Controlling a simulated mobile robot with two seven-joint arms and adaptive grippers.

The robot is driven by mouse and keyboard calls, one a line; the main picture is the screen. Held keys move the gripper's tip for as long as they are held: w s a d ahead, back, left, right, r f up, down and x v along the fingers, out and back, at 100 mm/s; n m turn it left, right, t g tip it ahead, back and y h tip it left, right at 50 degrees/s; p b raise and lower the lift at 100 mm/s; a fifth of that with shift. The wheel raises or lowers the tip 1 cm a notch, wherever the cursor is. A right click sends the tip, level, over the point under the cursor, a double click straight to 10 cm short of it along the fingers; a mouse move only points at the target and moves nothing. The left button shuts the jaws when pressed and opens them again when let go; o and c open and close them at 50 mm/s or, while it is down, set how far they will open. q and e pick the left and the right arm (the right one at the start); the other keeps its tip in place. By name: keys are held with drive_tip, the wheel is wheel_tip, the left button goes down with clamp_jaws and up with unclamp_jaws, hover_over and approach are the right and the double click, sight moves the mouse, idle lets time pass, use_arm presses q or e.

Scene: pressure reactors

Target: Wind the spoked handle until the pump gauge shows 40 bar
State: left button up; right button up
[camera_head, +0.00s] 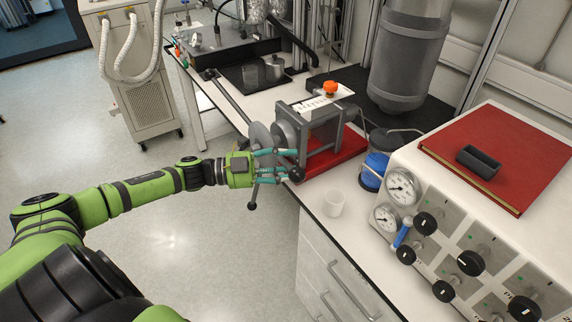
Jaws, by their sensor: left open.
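The spoked handle (262,136) is on the near left side of a grey pump (318,125) with a red base (340,158). Its thin spokes end in black balls, one at the upper left, one low beside my gripper, one near my fingertips. My left gripper (292,164) is open, its teal fingers close to the handle's lower right spoke; whether they touch it I cannot tell. Two round dial gauges, an upper one (402,187) and a lower one (387,217), are on the white panel at right; their readings are too small to tell. My right gripper is not in view.
The control box bears several black knobs and a red book-like slab (500,150).

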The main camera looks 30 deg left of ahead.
use_arm(q)
clamp_jaws()
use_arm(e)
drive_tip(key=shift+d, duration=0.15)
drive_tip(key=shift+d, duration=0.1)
use_arm(q)
drive_tip(key=shift+f, duration=0.2)
wheel_tip(320, 180, down, 12)
drive_tip(key=d+m+g+y+b, duration=0.1)
drive_tip(key=m+y+b, duration=0.2)
drive_tip(key=m+b, duration=0.25)
drive_tip(key=w+a+f+m+y+b, duration=0.2)
drive_tip(key=a+f+m+y+b, duration=0.2)
drive_tip(key=f, duration=0.7)
drive_tip(key=shift+w+a+f+m+y+b, duration=0.2)
drive_tip(key=shift+a+m+y+b, duration=0.2)
drive_tip(key=shift+a+m+b, duration=1.1)
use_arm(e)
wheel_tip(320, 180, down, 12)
use_arm(q)
drive_tip(key=shift+a+n, duration=0.25)
drive_tip(key=shift+n, duration=0.1)
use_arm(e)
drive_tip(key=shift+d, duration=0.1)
